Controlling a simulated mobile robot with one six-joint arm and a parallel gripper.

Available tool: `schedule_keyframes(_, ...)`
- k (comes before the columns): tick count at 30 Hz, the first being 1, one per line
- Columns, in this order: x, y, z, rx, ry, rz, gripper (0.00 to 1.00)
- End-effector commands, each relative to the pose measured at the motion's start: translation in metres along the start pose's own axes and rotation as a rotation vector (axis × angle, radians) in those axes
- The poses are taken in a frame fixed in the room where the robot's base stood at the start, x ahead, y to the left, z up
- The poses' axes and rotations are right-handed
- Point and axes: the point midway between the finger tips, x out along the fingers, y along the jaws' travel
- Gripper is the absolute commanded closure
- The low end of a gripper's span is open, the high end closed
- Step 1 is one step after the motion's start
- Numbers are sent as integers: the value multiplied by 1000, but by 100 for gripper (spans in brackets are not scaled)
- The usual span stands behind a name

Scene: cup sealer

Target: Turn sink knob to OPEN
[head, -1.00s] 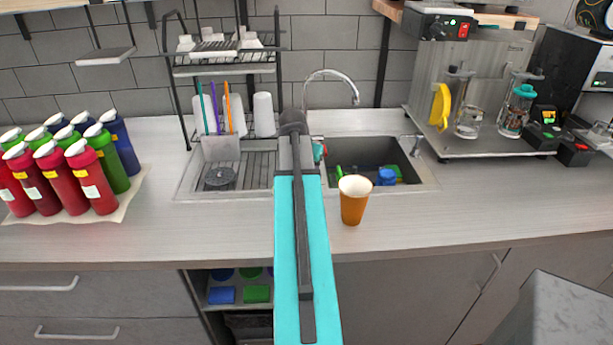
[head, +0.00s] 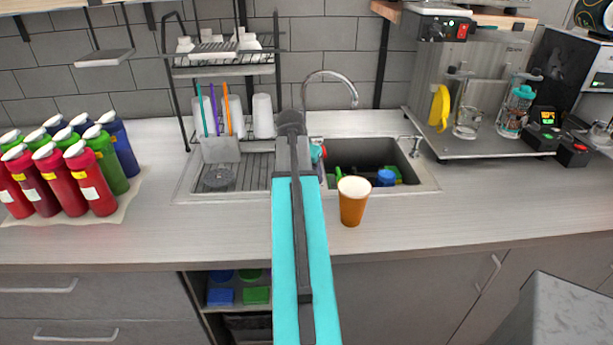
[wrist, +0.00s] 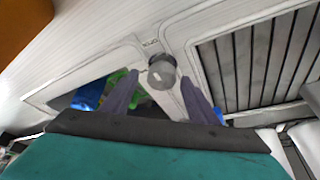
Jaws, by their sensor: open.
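The sink knob (wrist: 162,72) is a round grey knob on the sink's pale rim in the wrist view, with small lettering beside it that I cannot read. My gripper (wrist: 161,62) is open, with one finger on each side of the knob in the picture. I cannot tell whether either finger touches it. The sink (head: 410,160) and its curved faucet (head: 336,73) show in the head view. There my arm hides the knob and the fingers.
An orange cup (head: 352,206) stands on the counter in front of the basin. Blue (wrist: 90,95) and green (wrist: 116,80) items lie in the basin. The slatted drainboard (wrist: 270,60) and a dish rack (head: 222,70) are beside it. Several bottles (head: 85,175) stand at the left.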

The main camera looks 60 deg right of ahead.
Motion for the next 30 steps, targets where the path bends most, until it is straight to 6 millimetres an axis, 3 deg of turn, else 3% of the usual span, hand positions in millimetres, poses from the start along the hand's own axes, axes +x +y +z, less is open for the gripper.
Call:
schedule_keyframes(11,-10,-1,1,-1,0,-2,46)
schedule_keyframes(30,-73,0,1,0,1,-2,46)
